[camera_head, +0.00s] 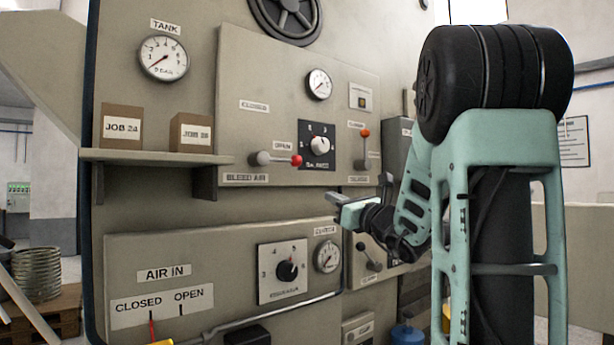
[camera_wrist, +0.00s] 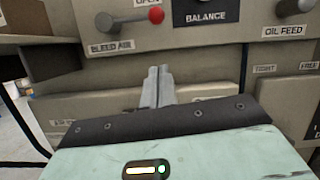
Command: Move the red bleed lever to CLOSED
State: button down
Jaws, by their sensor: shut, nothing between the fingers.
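The bleed lever (camera_head: 278,159) is on the upper panel above the BLEED AIR label (camera_head: 246,178). Its arm points right from a grey hub, and its red knob (camera_head: 297,160) is just below and right of the OPEN label (camera_head: 283,145). The CLOSED label (camera_head: 254,105) is above the hub. In the wrist view the red knob (camera_wrist: 156,15) is at the top, above the fingers. My gripper (camera_head: 334,197) is shut and empty, lower and to the right of the knob in the head view, apart from it. Its fingertips (camera_wrist: 159,71) point at the panel.
A BALANCE dial (camera_head: 320,146) is right of the lever, and an orange-knobbed lever (camera_head: 364,134) is farther right. A shelf (camera_head: 150,156) with two boxes juts out at left. A lower panel (camera_head: 220,250) has a black dial and an AIR IN lever.

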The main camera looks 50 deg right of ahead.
aim_at(277, 160)
jog(key=r+p+x, duration=0.2)
jog(key=p+x, duration=0.7)
jog(key=x, duration=0.3)
jog(key=shift+a+r, duration=0.2)
jog(key=shift+r, duration=0.25)
jog(key=shift+b, duration=0.4)
jog(key=shift+r+n+b, duration=0.3)
jog(key=shift+n+b, duration=0.1)
jog(key=shift+n, duration=0.2)
